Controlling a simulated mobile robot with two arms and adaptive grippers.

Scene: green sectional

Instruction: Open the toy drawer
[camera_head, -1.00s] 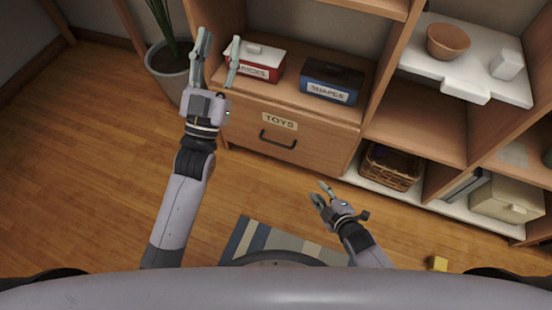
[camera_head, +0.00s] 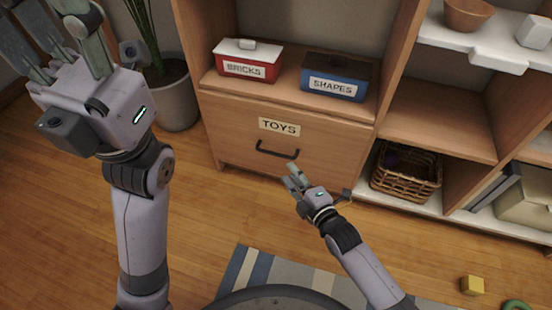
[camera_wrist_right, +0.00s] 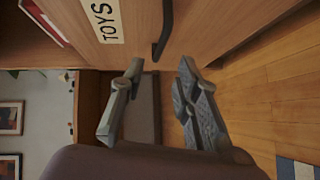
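The toy drawer (camera_head: 240,142) is a wooden front with a "TOYS" label (camera_head: 279,127) and a dark bar handle (camera_head: 277,153); it looks closed. My right gripper (camera_head: 290,176) is just below and in front of the handle, apart from it. In the right wrist view its two fingers (camera_wrist_right: 158,92) are spread with nothing between them, and the handle (camera_wrist_right: 164,30) lies beyond the tips. My left gripper (camera_head: 62,40) is raised at the upper left, close to the head camera, its fingers apart and empty, partly cut off by the frame edge.
A red-and-white "BRICKS" box (camera_head: 247,72) and a blue "SHAPES" box (camera_head: 332,86) stand on the shelf above the drawer. A wicker basket (camera_head: 407,182) sits to the right. A potted plant (camera_head: 178,95) stands left. A yellow block (camera_head: 472,285) and striped rug (camera_head: 265,268) are on the floor.

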